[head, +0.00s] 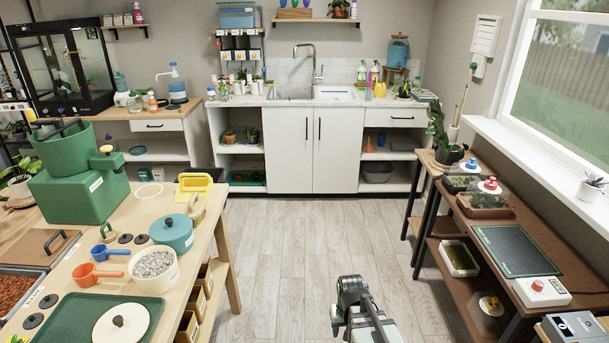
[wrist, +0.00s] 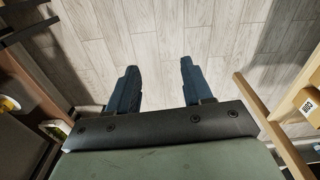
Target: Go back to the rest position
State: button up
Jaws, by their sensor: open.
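My gripper (wrist: 157,88) shows in the wrist view with its two dark fingers apart, open and empty above the bare wood floor (wrist: 155,50). In the head view my arm (head: 362,312) shows at the bottom, right of centre, over the aisle between the two benches. The fingertips cannot be made out there. Nothing touches the fingers in the wrist view.
A wooden bench (head: 205,232) with a teal pot (head: 172,233), a bowl of pebbles (head: 154,268) and a green machine (head: 78,185) stands at left. A brown bench (head: 480,232) with trays stands at right. A sink counter (head: 313,102) is at the back. The floor between is clear.

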jog(key=s+d+f, duration=0.3)
jog(key=d, duration=0.2)
jog(key=s+f+g, duration=0.3)
jog(key=s+f, duration=0.7)
jog(key=s, duration=0.4)
jog(key=s+f+g, duration=0.4)
jog(key=s+f, duration=0.6)
jog(key=s, duration=0.5)
jog(key=shift+s+m, duration=0.15)
jog(key=shift+m, duration=0.25)
